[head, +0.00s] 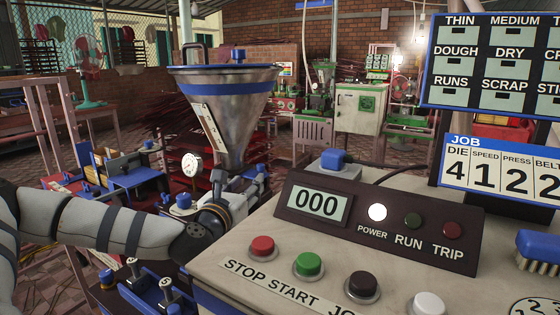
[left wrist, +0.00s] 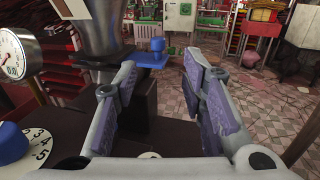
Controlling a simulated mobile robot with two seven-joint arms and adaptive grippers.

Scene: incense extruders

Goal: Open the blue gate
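A blue gate plate with an upright blue knob (left wrist: 156,47) juts right from the neck of the steel hopper (left wrist: 98,28) in the left wrist view. In the head view the hopper (head: 232,120) stands left of centre, and a small blue part (head: 262,169), seemingly that knob, shows at its lower right. My left gripper (head: 245,186) is beside the hopper's foot, partly hidden by its own wrist. In the left wrist view the gripper (left wrist: 163,95) is open and empty, its fingers apart, with the knob beyond them and apart from them. My right gripper is not in view.
A control panel (head: 380,228) with buttons stands right of the gripper. A gauge (left wrist: 14,54) and blue dial knob (left wrist: 12,143) lie at the wrist view's left. A dark block (left wrist: 146,108) stands partly behind the left-hand finger. Brick floor (left wrist: 275,95) is open at right.

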